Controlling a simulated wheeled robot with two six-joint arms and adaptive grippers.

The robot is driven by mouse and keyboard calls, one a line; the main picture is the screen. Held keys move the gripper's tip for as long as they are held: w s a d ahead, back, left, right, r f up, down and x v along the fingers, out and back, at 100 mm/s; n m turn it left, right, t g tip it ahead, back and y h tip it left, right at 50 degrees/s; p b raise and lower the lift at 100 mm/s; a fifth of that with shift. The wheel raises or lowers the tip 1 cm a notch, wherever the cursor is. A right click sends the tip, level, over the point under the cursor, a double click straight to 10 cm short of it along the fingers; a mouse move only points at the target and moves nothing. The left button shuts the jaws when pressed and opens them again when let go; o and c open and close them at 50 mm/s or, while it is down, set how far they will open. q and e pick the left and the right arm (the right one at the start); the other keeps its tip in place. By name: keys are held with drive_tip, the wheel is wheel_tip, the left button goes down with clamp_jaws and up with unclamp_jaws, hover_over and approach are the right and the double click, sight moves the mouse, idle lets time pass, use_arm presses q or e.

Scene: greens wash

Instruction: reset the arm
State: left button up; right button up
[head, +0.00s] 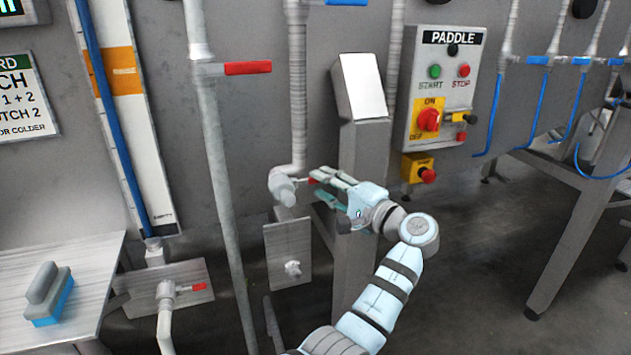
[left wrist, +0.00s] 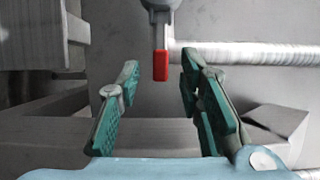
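My left gripper (head: 320,186) is the one in the head view, reaching toward a pipe outlet low on the grey wall. Its two teal-padded fingers stand apart, and the left wrist view shows the same open gripper (left wrist: 160,75) with nothing clamped between the pads. A small valve with a red handle (left wrist: 160,66) lies straight ahead between the fingertips in that view. In the head view this red handle (head: 312,181) shows just at the fingertips; whether they touch it I cannot tell. My right gripper is not in view.
A grey post with a slanted blank panel (head: 362,86) stands close behind my left gripper. The paddle control box (head: 440,85) is on the wall to the right. A larger red-handled valve (head: 247,68) is at upper left. A blue-and-grey brush (head: 49,293) lies on a metal surface at lower left.

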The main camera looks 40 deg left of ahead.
use_arm(q)
drive_tip(key=d, duration=0.2)
drive_tip(key=s+d, duration=0.1)
drive_tip(key=d, duration=0.1)
drive_tip(key=shift+w, duration=0.1)
